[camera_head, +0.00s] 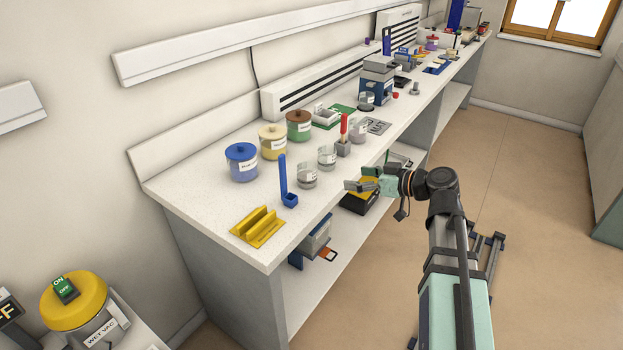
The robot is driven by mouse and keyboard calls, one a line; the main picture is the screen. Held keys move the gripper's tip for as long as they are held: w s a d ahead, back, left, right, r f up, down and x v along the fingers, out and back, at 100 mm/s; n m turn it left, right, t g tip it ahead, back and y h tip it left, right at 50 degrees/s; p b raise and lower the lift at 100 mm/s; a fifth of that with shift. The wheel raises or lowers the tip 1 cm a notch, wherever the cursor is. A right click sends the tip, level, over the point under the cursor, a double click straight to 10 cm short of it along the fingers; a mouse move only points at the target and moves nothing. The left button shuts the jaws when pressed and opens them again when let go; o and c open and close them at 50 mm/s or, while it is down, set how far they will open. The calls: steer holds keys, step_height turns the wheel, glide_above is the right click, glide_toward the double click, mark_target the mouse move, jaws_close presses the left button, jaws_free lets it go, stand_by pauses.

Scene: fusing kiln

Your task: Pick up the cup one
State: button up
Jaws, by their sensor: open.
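Two small clear cups stand upright on the white bench top near its front edge. The nearer cup (307,176) has a pale label, and the farther cup (327,157) stands just behind it to the right. The labels are too small to read, so I cannot tell which is cup one. My gripper (357,179) is open and empty, to the right of both cups and apart from them, near the bench's front edge. Its fingers point left toward the cups.
A blue scoop-like holder (288,186) and a yellow slotted stand (258,227) are left of the cups. Blue (242,165), yellow (272,144) and green (299,127) jars stand behind. A red-handled tool (344,128) stands in a grey block right of the cups.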

mark_target(314, 174)
steer(key=shift+n, duration=0.6)
steer(key=p+x, duration=0.2)
steer(key=x, duration=0.9)
steer(key=shift+w+a+r+p, duration=0.1)
steer(key=shift+w+a+p, duration=0.1)
steer(key=shift+p, duration=0.15)
steer(key=shift+p+x, duration=1.1)
steer(key=shift+x, duration=1.95)
steer(key=shift+s, duration=0.15)
steer(key=c, duration=1.3)
